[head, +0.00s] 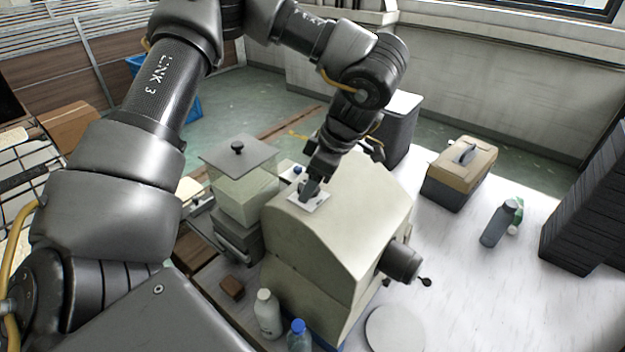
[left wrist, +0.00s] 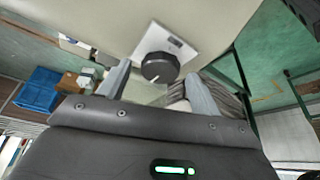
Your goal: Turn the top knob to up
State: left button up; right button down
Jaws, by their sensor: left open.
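The top knob shows in the left wrist view as a round black knob (left wrist: 160,67) on a small white plate (left wrist: 182,48), which is fixed to a cream machine housing (left wrist: 110,22). In the head view the white plate (head: 322,203) lies on the curved top of the cream machine (head: 335,235), and my gripper hides most of the knob. My left gripper (head: 312,188) is over the plate. In the left wrist view its two fingers (left wrist: 158,90) are apart, with the knob between and just beyond their tips. The knob's pointer direction cannot be made out. My right gripper is not in view.
A lidded box (head: 245,195) stands left of the machine. A dark cylinder (head: 400,262) sticks out at its right. Bottles (head: 267,312) stand in front. A tan toolbox (head: 460,172) and a grey bottle (head: 494,226) are on the white table at right, with free room between.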

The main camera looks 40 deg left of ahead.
pick_arm(q)
jog(key=b+v, duration=0.1)
jog(key=v, duration=0.9)
jog(key=shift+r, duration=0.25)
